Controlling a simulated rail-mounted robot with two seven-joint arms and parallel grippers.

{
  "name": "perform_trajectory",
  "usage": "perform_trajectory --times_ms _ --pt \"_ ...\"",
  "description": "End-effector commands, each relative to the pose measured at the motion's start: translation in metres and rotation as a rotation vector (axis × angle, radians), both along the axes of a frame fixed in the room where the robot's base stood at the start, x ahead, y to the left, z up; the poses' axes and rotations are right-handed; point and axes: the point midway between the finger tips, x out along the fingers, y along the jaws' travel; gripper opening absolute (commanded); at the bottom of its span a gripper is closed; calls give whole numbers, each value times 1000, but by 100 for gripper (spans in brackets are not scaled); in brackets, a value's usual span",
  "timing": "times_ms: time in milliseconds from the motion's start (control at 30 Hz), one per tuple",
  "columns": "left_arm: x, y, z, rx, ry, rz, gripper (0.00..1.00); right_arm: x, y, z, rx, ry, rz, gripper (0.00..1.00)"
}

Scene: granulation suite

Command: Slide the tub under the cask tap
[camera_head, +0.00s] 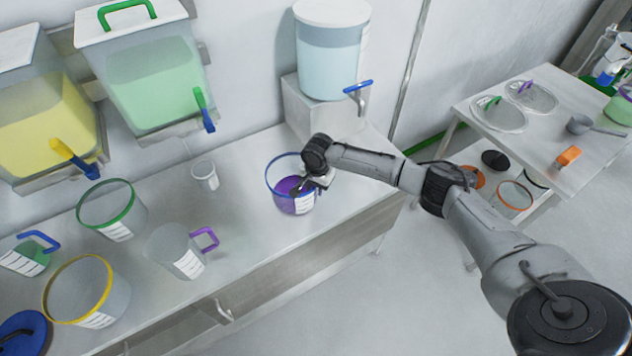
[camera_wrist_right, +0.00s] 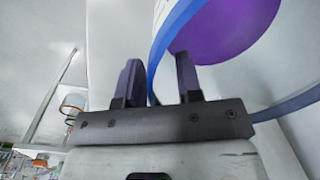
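A clear tub with a blue rim (camera_head: 270,176), purple contents and a white label stands on the steel bench. The cask (camera_head: 331,72) is a pale-blue-filled drum on a grey block, and its tap (camera_head: 357,90) has a blue handle. The tub stands in front of the block, left of the tap. My right gripper (camera_head: 305,186) is at the tub's right side. In the right wrist view the gripper (camera_wrist_right: 157,80) has its fingers apart on either side of the tub's blue rim (camera_wrist_right: 160,50), with a gap visible. My left gripper is out of view.
A small clear cup (camera_head: 204,174), a purple-handled jug (camera_head: 176,250), a green-rimmed tub (camera_head: 111,208) and a yellow-rimmed tub (camera_head: 84,290) stand to the left. A side table (camera_head: 545,130) stands at the right.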

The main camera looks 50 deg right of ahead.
Motion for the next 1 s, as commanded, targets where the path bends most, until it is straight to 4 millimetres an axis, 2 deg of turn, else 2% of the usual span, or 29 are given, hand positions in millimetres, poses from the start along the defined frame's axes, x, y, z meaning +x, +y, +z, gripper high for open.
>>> perform_trajectory --times_ms 400,767,1000 --pt "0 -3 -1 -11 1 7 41 0 0 -4 0 0 0 33" --pt "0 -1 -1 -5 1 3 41 0 0 -4 0 0 0 0" --pt "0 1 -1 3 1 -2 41 0 0 -4 0 0 0 0"
